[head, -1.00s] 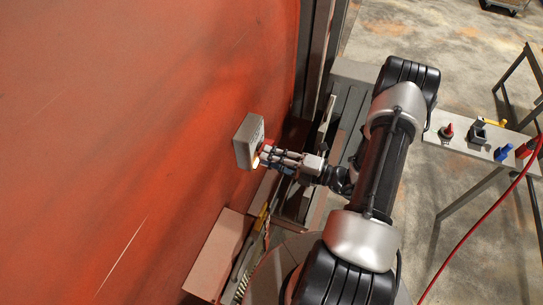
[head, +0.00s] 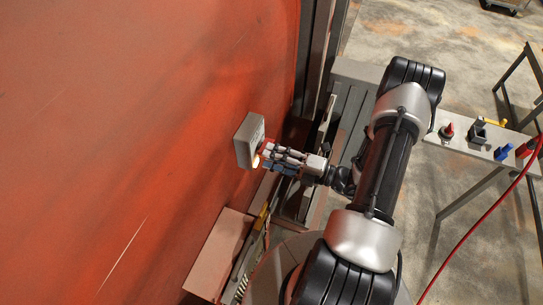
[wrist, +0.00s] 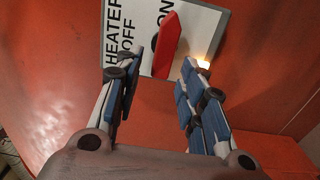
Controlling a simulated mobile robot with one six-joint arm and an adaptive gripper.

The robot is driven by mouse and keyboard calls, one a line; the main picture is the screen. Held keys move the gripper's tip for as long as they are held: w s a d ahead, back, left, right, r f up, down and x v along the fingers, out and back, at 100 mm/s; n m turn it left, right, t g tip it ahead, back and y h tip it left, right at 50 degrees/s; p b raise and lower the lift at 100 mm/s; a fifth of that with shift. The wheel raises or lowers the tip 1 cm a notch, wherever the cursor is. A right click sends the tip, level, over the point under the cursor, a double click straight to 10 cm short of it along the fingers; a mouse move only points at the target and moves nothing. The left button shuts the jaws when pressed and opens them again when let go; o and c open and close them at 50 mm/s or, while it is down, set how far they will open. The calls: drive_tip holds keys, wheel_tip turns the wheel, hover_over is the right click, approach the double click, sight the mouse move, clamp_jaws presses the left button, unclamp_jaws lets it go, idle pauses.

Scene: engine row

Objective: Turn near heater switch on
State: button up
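The heater switch is a grey box (head: 249,141) on the red wall in the head view. In the wrist view its white label plate (wrist: 140,25) reads HEATER, OFF and ON. A red lever (wrist: 166,42) stands out from the plate, slightly slanted, its upper end near the word ON. A small lamp (wrist: 203,64) glows at the plate's lower right. My gripper (head: 267,157) is at the box's right side. In the wrist view my gripper (wrist: 156,75) is open, with the lever between its fingers' lines and gaps on both sides. Whether the fingertips reach past the lever's end is unclear.
A box-like ledge (head: 217,255) and cables lie below the switch along the wall. A dark vertical post (head: 317,50) stands right of the red wall. A narrow bench (head: 470,147) with several small items and a red hose (head: 473,232) are at the right.

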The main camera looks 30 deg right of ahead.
drive_tip(key=v, duration=1.1)
drive_tip(key=shift+s, duration=0.15)
drive_tip(key=shift+d, duration=0.1)
drive_tip(key=a+r+n+g+y+b, duration=0.1)
drive_tip(key=a+r+n+g+b, duration=0.5)
drive_tip(key=a+n+g, duration=0.9)
drive_tip(key=s+a+r+n+t+h+b, duration=0.2)
drive_tip(key=n+h, duration=0.4)
drive_tip(key=n, duration=0.9)
drive_tip(key=s+a+r+n+t+h+b, duration=0.1)
drive_tip(key=s+n+h+b, duration=0.4)
drive_tip(key=n, duration=1.1)
drive_tip(key=shift+s+a+r+n+t+h+b, duration=0.3)
drive_tip(key=shift+a+r+t+h+b, duration=0.15)
drive_tip(key=shift+r+t+b, duration=0.6)
